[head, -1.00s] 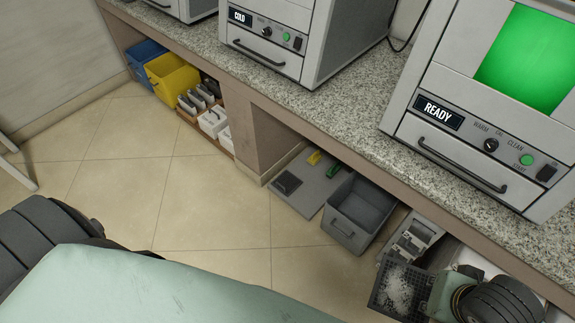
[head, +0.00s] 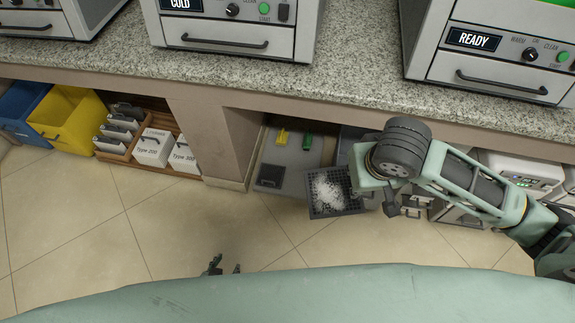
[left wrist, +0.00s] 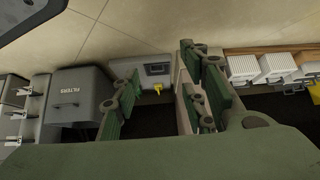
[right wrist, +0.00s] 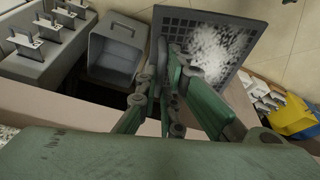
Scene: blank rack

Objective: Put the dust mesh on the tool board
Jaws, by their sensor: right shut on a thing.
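The dust mesh (head: 319,209) is a dark square grid with white dust on it. My right gripper (head: 358,187) is shut on its edge and holds it in front of the lower shelf. The mesh fills the top of the right wrist view (right wrist: 178,22), beyond the right fingertips (right wrist: 168,62). The tool board (head: 305,160) is a grey panel under the counter with a black pad, a yellow item and a green item. The mesh covers its right front part from the head. The board also shows in the left wrist view (left wrist: 133,70). My left gripper (head: 222,267) is open and empty above the floor (left wrist: 165,75).
A grey FILTERS bin (left wrist: 72,90) stands beside the board. A counter divider (head: 225,145) separates the board from a wooden file box (head: 122,152), yellow bin (head: 75,115) and blue bin (head: 18,105). The counter edge (head: 300,98) overhangs. The tiled floor in front is clear.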

